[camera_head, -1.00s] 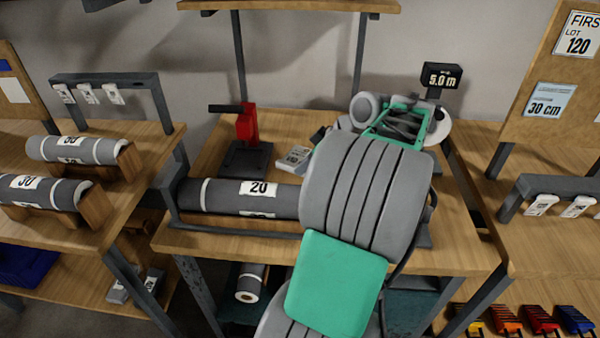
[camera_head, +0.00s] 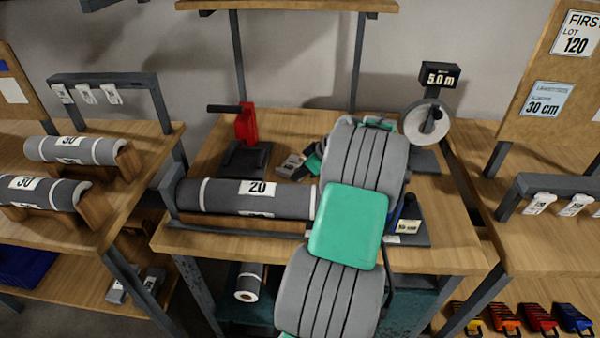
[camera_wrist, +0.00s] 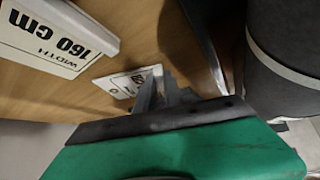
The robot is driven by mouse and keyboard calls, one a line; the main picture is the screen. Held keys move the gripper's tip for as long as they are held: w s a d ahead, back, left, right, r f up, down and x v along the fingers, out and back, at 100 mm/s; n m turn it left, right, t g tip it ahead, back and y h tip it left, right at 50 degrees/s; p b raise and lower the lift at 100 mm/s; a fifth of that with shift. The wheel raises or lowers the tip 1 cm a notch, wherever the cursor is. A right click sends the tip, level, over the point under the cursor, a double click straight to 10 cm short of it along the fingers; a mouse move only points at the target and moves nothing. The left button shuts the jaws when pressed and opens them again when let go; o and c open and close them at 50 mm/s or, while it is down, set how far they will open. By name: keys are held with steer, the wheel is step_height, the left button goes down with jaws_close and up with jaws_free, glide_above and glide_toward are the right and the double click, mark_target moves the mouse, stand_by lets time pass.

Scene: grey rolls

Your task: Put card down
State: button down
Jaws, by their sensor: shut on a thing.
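My gripper (camera_wrist: 165,95) is low over the middle bench, its grey fingers shut on a small white card (camera_wrist: 128,84). The card has dark print and sits close above or against the wood; I cannot tell whether it touches. In the head view my gripper (camera_head: 308,168) is mostly hidden behind my arm, and the held card cannot be made out there. A white plate reading "WIDTH 160 cm" (camera_wrist: 45,38) is left of the card in the wrist view.
A grey roll marked 20 (camera_head: 255,197) lies in front of my gripper. A 5.0 m display (camera_head: 440,76) and white reel (camera_head: 427,123) stand to the right. Side benches flank the middle bench (camera_head: 440,258).

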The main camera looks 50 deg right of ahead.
steer(key=c, duration=1.5)
jaws_free()
steer(key=shift+f, duration=0.15)
steer(key=shift+o, duration=0.2)
steer(key=shift+r, duration=0.3)
steer(key=p+v, duration=0.1)
steer(key=v, duration=1.1)
